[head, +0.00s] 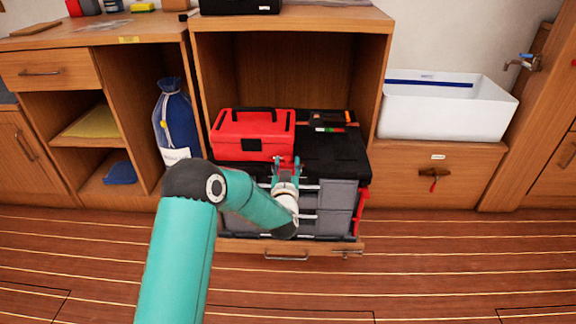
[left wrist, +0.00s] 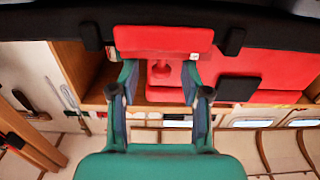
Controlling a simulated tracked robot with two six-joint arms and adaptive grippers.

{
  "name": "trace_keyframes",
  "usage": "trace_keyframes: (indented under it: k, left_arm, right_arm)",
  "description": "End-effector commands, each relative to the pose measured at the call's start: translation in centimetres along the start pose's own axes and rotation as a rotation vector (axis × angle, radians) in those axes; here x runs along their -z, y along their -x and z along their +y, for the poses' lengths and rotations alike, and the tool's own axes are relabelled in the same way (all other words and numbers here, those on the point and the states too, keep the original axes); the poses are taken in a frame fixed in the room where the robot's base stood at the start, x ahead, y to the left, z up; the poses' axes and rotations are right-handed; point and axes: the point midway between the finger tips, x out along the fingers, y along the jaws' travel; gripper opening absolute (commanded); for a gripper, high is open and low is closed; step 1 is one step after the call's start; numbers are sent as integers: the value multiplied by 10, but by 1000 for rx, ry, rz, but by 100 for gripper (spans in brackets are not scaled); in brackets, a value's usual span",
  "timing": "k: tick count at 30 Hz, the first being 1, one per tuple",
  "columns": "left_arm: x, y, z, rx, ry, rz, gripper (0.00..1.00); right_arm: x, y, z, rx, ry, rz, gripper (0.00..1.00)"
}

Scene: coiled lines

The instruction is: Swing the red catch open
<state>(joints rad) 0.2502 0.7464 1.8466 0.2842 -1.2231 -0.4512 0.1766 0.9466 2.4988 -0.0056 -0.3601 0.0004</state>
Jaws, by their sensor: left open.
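My left gripper (head: 286,166) is open at the front of a black-lidded grey case (head: 334,195) in the open cabinet bay. A small red catch (head: 289,161) shows at its fingertips, partly hidden by them. In the left wrist view the open fingers (left wrist: 160,78) stand either side of the narrow part of the red catch (left wrist: 163,40), whose broad flat part lies beyond the tips. I cannot tell whether the fingers touch it. Another red catch (head: 361,207) is on the case's right side. My right gripper is not in view.
A red toolbox (head: 253,135) sits on the case, just left of the gripper. Markers (head: 330,129) lie on the black lid. A blue bag (head: 173,115) stands left, a white basin (head: 440,115) right. The plank floor in front is clear.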

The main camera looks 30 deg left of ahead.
Motion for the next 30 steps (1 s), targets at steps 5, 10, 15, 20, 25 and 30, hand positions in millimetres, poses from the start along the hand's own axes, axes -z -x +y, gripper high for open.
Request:
trace_keyframes:
  k: [5,10,15,20,25,30]
  left_arm:
    - [-1,-12,-1,1,0,-1,47]
    - [0,-14,-1,0,0,-2,47]
    - [0,-14,-1,1,0,-1,40]
    - [0,-13,-1,1,0,-1,14]
    - [0,-13,-1,0,0,-1,0]
    - [0,-13,0,-1,0,-1,0]
  right_arm:
    - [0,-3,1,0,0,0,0]
    - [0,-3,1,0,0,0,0]
    - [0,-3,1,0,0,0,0]
    - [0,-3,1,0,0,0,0]
    - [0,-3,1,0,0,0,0]
    - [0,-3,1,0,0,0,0]
